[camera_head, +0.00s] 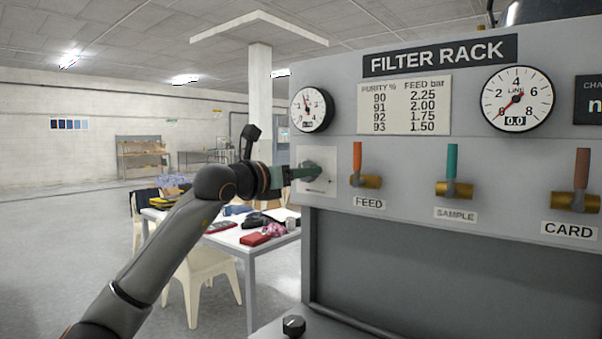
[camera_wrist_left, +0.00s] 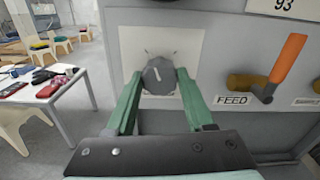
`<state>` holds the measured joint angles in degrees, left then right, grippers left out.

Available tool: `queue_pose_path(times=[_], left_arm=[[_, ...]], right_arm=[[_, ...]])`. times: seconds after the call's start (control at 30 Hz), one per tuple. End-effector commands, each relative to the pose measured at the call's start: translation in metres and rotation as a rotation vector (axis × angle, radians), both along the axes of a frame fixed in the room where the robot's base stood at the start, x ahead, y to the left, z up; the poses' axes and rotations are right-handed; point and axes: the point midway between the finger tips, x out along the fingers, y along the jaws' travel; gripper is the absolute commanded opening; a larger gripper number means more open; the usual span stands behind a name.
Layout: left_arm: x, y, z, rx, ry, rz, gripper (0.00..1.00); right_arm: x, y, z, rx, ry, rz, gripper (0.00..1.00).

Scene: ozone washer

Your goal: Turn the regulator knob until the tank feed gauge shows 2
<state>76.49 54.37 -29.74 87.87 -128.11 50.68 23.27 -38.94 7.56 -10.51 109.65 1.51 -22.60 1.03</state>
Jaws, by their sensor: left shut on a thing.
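The grey regulator knob (camera_wrist_left: 158,77) sits on a white square plate on the rack front, its white pointer mark facing roughly up in the left wrist view. My left gripper (camera_wrist_left: 160,88) is shut on this knob, one green finger on each side. In the head view my left gripper (camera_head: 308,171) reaches the plate from the left and partly hides the knob. The round gauge (camera_head: 312,109) above the plate has a red needle pointing up and slightly left. Its digits and label are too small to read. My right gripper is not in view.
A LINE gauge (camera_head: 517,98) reads 0.0. An orange FEED lever (camera_head: 357,160) stands just right of the plate, then a green SAMPLE lever (camera_head: 452,162) and a brown CARD lever (camera_head: 581,170). A purity chart (camera_head: 404,105) lists feed bar values. A cluttered table (camera_head: 225,236) stands behind.

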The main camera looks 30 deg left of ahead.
Motion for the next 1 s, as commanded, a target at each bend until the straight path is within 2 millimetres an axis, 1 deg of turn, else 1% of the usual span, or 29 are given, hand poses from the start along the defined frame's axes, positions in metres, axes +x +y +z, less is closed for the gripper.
queue_pose_path(times=[0.03,0.3,0.47,0.7,1.0], left_arm=[[-0.0001,0.0002,0.0000,0.000,0.000,0.000,0.31],[-0.0001,0.0002,0.0000,0.000,0.000,0.000,0.00],[-0.0001,0.0001,0.0000,0.027,-0.002,0.000,0.00],[-0.0002,0.0000,0.0004,0.165,-0.013,0.001,0.00],[-0.0002,0.0001,0.0006,0.177,-0.015,0.001,0.00]], right_arm=[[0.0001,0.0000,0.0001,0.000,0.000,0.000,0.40],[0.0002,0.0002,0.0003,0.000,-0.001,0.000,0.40],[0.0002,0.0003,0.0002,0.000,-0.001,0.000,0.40],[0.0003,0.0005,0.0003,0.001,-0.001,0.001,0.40],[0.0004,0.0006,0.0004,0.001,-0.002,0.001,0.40]])
